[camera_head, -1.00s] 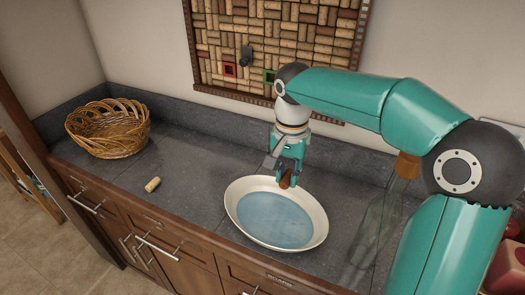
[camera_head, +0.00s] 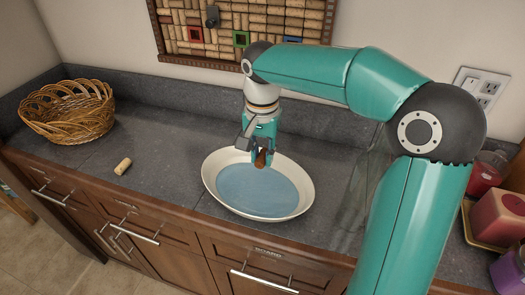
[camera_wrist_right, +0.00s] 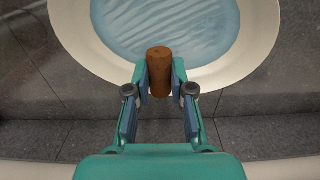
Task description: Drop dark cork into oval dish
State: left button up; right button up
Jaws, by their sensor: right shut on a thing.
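My right gripper (camera_head: 262,154) is shut on the dark cork (camera_head: 261,158), a brown cylinder. In the right wrist view the dark cork (camera_wrist_right: 159,72) sits between the two fingertips of the right gripper (camera_wrist_right: 160,76). The oval dish (camera_head: 226,205) is cream with a blue inside and lies on the counter. The gripper and cork are above the dish's back part in the head view. In the right wrist view the cork overlaps the rim of the oval dish (camera_wrist_right: 252,62). My left gripper is not in view.
A light cork (camera_head: 123,166) lies on the grey counter left of the dish. A wicker basket (camera_head: 68,112) stands at the back left. A framed cork board (camera_head: 262,25) hangs on the wall. Red jars and a red block (camera_head: 497,217) stand at the right.

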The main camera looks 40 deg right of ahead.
aim_at(262, 155)
jog(key=o, duration=0.8)
jog(key=shift+r, duration=0.1)
notch_tip(262, 155, up, 12)
jog(key=shift+w+f, duration=0.1)
dwell(0.6)
